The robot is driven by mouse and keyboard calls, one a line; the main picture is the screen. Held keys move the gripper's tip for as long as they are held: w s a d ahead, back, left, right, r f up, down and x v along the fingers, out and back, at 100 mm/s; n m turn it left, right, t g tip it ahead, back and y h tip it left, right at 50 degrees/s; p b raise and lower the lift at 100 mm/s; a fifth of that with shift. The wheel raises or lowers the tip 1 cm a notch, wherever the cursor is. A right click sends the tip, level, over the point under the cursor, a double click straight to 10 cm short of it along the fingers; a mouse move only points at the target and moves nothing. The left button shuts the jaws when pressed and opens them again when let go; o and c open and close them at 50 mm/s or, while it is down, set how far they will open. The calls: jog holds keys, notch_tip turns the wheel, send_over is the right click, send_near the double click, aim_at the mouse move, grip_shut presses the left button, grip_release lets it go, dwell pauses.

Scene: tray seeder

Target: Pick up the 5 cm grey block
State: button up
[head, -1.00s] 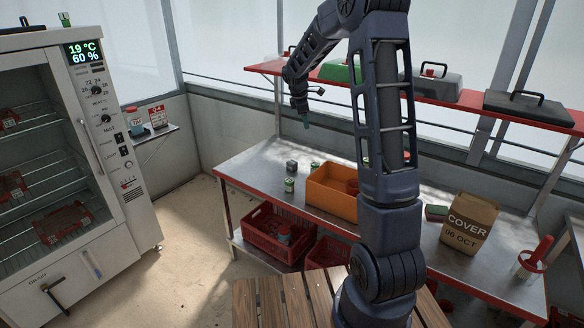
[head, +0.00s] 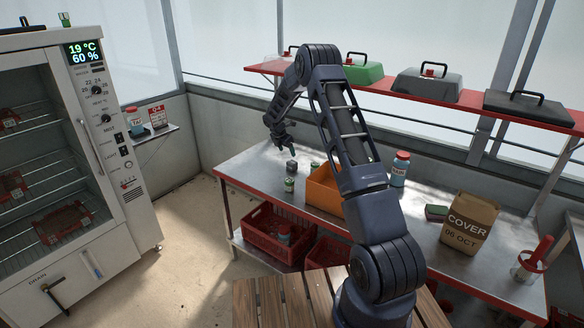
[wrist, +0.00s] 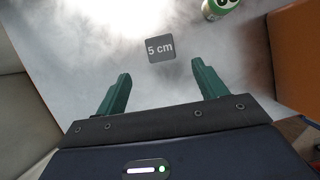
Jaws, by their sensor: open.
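The grey block (wrist: 160,48) marked "5 cm" lies on the metal bench top, its label facing up in the wrist view. It also shows in the head view (head: 291,165) near the bench's left part. My gripper (wrist: 161,82) is open and empty, with its two green fingers apart. In the wrist view the block appears beyond the fingertips, roughly centred between them and not enclosed. In the head view my gripper (head: 285,148) is above the block, a little to its left.
A small green-and-white tin (head: 289,185) stands near the block, and it shows in the wrist view (wrist: 218,8). An orange bin (head: 324,190) is to the right, partly behind my arm. The bench left of the block is clear.

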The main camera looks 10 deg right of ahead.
aim_at(292, 162)
jog(key=x, duration=1)
jog(key=shift+d+f, duration=0.2)
jog(key=shift+f, duration=0.1)
jog(key=shift+c, duration=0.4)
jog(key=c, duration=1)
